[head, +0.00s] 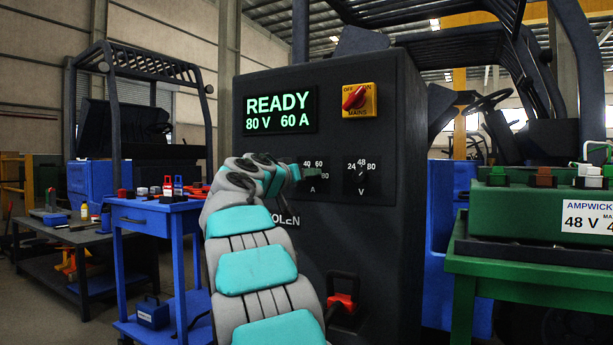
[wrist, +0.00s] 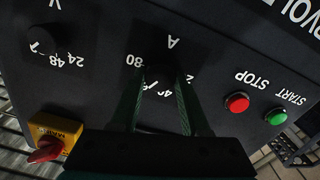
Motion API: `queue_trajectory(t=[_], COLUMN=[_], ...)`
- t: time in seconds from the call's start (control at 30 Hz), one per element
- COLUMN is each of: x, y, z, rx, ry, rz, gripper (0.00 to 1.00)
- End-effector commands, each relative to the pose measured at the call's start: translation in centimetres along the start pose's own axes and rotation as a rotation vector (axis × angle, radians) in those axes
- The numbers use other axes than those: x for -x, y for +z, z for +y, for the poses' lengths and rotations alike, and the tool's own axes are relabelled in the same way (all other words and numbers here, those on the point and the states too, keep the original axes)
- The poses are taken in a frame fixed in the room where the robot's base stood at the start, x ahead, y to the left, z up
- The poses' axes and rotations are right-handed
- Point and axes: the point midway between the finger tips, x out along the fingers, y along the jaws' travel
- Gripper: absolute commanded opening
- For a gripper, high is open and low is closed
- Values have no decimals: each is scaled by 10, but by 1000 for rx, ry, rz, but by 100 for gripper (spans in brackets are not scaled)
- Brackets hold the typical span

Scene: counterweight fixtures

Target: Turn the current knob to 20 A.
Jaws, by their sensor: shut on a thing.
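The dark charger cabinet (head: 270,270) has a green display (head: 281,112) reading READY, 80 V, 60 A. The current knob, with a scale marked A (head: 312,189), is on its front and partly hidden by my gripper (head: 296,172). In the upside-down wrist view, my gripper (wrist: 161,80) has its two green fingers on either side of the dark current knob (wrist: 160,68), shut on it. The knob's pointer is too dark to read. The voltage knob (head: 361,178) sits to its right in the head view.
A yellow mains switch (head: 359,100) with a red handle is above the voltage knob. Red stop (wrist: 237,102) and green start (wrist: 276,116) buttons show in the wrist view. A blue cart (head: 155,216) stands left, a green bench (head: 520,265) with a green battery right.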

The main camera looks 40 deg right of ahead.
Motion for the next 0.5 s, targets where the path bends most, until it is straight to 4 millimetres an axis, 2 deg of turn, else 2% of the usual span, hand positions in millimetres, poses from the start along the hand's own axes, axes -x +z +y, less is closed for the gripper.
queue_trajectory(t=[0.27,0.5], x=[0,0], y=[-1,-3], z=[1,1], rx=[70,241], ry=[0,1], rz=[-1,1], gripper=[0,0])
